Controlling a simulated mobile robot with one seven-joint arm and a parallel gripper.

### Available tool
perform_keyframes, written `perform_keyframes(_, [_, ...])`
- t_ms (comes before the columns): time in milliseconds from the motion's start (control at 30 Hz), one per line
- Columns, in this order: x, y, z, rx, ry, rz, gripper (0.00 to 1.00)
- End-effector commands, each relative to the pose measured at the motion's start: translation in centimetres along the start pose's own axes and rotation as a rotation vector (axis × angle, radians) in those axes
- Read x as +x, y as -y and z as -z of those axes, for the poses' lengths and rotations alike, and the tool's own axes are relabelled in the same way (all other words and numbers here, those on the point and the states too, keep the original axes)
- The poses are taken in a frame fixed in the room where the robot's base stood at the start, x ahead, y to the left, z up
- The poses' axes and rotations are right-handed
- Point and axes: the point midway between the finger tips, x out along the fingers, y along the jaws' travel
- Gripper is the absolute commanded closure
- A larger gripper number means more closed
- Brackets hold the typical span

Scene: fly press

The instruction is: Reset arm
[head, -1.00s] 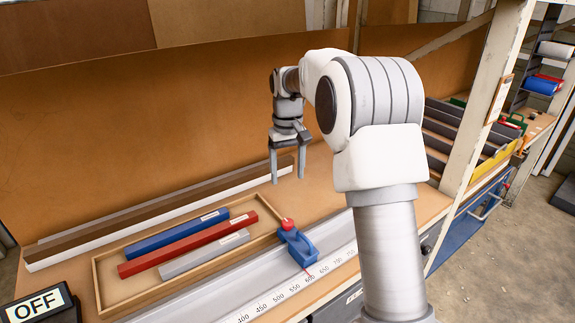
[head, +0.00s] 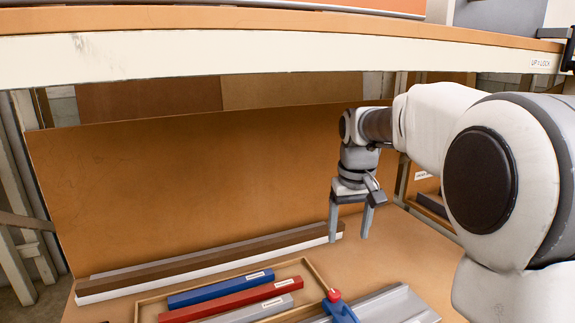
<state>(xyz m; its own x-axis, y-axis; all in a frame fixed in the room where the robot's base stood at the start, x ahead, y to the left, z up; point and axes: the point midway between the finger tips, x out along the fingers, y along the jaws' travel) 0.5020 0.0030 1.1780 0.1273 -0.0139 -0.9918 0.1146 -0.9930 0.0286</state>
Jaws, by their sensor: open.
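My gripper (head: 350,222) hangs from my arm on the right side of the head view, fingers pointing down. Its two fingers are apart with nothing between them. It hangs above the workbench (head: 415,262), near the right end of the long strips along the back. A red-topped blue slider (head: 340,308) is below it, cut off by the bottom edge of the view.
A shallow wooden tray (head: 150,308) holds a blue bar (head: 220,288), a red bar (head: 232,299) and a grey bar (head: 250,312). White and brown strips (head: 210,266) lie behind it. A shelf with a pale front beam (head: 250,55) crosses above. A brown back panel (head: 190,190) stands behind.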

Motion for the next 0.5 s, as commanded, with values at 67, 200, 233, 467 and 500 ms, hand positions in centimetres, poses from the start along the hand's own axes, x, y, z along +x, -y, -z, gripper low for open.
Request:
perform_keyframes(67, [-1.6,0.2,-2.0,0.008,-0.033,-0.006,0.27])
perform_keyframes(200, [-3.6,0.6,-5.6,0.024,-0.084,-0.013,0.27])
perform_keyframes(233, [-4.0,0.7,-6.4,0.027,-0.094,-0.014,0.27])
perform_keyframes(467, [-5.6,1.3,-12.6,0.055,-0.18,-0.019,0.27])
perform_keyframes(500, [-5.7,1.4,-13.7,0.06,-0.196,-0.02,0.27])
